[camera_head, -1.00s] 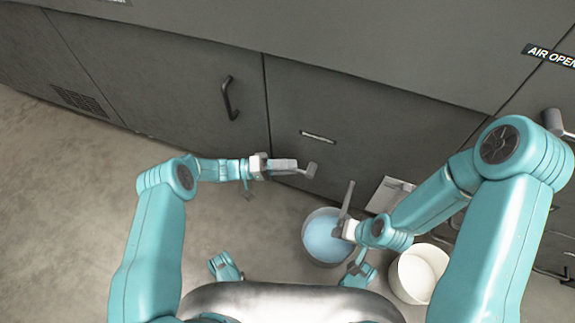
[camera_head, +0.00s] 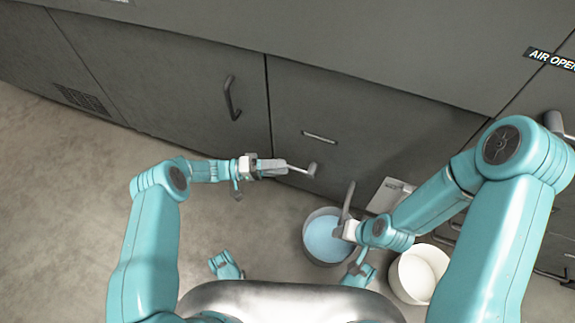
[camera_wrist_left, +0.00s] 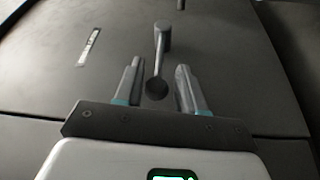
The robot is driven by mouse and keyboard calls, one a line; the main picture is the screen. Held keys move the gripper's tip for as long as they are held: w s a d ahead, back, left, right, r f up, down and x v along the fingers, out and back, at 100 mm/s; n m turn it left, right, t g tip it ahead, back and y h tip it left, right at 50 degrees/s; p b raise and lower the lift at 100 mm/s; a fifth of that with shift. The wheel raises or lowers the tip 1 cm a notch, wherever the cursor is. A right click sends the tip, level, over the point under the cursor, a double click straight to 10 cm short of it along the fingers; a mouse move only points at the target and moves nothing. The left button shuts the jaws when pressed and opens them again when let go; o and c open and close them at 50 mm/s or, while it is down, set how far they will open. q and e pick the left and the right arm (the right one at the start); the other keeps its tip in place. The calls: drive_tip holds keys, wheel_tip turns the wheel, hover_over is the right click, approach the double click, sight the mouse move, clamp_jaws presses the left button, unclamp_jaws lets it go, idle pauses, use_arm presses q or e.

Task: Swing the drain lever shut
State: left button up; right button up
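The drain lever (camera_head: 304,169) is a small grey arm on the dark cabinet front, running left from a round hub towards my left gripper (camera_head: 284,167). In the left wrist view the lever (camera_wrist_left: 160,45) has its hub at the top and a dark rounded end lower down. That end appears between the two spread fingers of my left gripper (camera_wrist_left: 158,66), with a gap on each side. My left gripper is open. My right gripper (camera_head: 347,205) is over the blue-filled bucket (camera_head: 309,218); its fingers are too unclear to tell their opening.
A white bucket (camera_head: 419,274) stands to the right of the blue-filled one. The cabinet has a dark door handle (camera_head: 230,98) and a small label strip (camera_head: 319,137). A pale plate (camera_head: 389,195) is near my right arm. Open concrete floor (camera_head: 60,200) lies left.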

use_arm(q)
drive_tip(key=s+a+f, duration=0.1)
drive_tip(key=a, duration=1.1)
drive_tip(key=shift+a+f+b, duration=0.15)
drive_tip(key=shift+a+b, duration=0.2)
drive_tip(key=shift+a, duration=0.05)
